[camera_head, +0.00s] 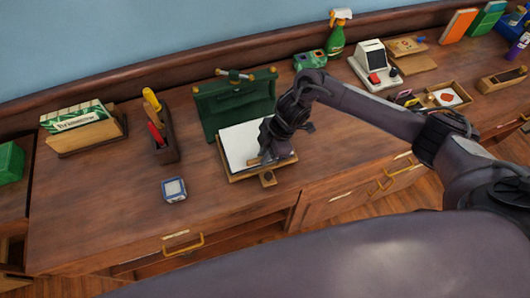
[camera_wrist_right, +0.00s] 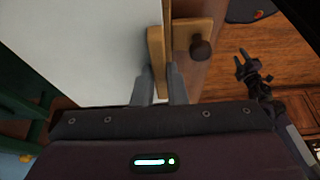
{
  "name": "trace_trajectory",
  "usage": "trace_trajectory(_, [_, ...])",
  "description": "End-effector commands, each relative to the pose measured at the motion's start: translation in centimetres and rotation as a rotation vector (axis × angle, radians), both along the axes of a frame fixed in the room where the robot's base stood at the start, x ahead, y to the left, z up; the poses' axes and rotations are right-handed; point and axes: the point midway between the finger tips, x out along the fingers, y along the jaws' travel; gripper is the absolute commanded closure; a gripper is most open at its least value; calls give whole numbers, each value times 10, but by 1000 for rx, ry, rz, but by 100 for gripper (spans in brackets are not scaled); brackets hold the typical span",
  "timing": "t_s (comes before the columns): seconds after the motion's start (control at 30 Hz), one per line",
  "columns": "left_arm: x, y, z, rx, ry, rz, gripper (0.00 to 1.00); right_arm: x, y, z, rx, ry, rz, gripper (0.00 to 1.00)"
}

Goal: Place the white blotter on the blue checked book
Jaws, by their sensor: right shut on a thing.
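The white blotter (camera_head: 239,142) is a flat white sheet in a wooden frame on the desk, and it fills the left of the right wrist view (camera_wrist_right: 80,50). My right gripper (camera_head: 266,156) is at its near right edge. In the right wrist view its fingers (camera_wrist_right: 158,88) are shut on the blotter's wooden edge strip (camera_wrist_right: 156,55). The blotter appears to lie flat. I cannot make out a blue checked book. A dark claw (camera_wrist_right: 251,70), apparently my left gripper, shows in the right wrist view, its jaws unclear.
A wooden block (camera_wrist_right: 193,40) with a dark knob is beside the blotter. A green case (camera_head: 235,103) stands behind. A small pale blue item (camera_head: 174,189) lies left, near a tool holder (camera_head: 165,143). Bare desktop (camera_head: 100,200) stretches left. A spray bottle (camera_head: 336,38) stands at the back.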

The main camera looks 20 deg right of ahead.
Motion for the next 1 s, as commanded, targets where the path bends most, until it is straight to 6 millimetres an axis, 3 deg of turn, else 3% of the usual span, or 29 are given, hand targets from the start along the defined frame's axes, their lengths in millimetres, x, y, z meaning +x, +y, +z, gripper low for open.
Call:
trace_trajectory(0.07, [0, 1, -3, 1, 0, 1, 64, 0, 0, -4, 0, 0, -1, 100])
trace_trajectory(0.1, [0, 1, -2, 2, 0, 1, 64, 0, 0, -3, 0, 0, -1, 84])
trace_trajectory(0.23, [0, 2, -2, 2, 0, 1, 64, 0, 0, -3, 0, 0, -1, 67])
trace_trajectory(0.47, [0, 2, -1, 2, 0, 2, 64, 0, 0, -2, 0, 0, -1, 66])
trace_trajectory(0.63, [0, 2, -2, 2, 0, 2, 64, 1, -4, 9, 0, -2, -2, 66])
trace_trajectory(1.0, [0, 1, -16, 2, 0, 1, 64, 2, -33, 79, 0, -5, -1, 66])
